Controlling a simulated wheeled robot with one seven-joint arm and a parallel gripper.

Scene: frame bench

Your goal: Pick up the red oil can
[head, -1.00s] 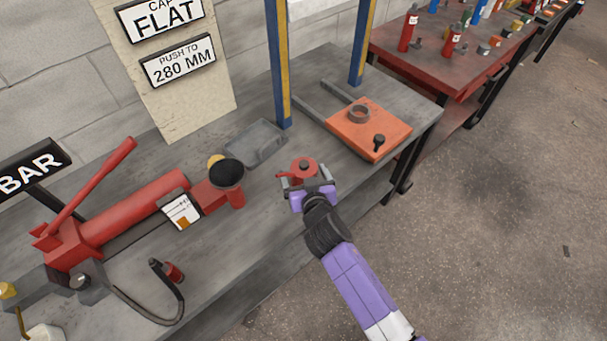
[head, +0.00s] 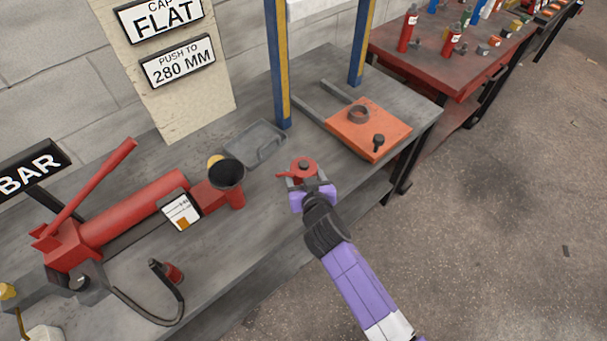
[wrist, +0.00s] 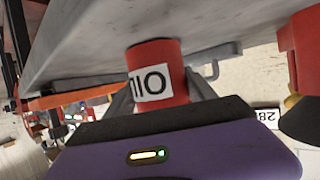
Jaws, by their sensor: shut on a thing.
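The red oil can (head: 304,166) is at the bench's front edge in the head view, seen from above with a dark cap and a short spout pointing left. The can's lower part is hidden by the gripper in the head view. I cannot tell whether it touches the grey bench (head: 265,215).
The floor (head: 500,220) at right is open.

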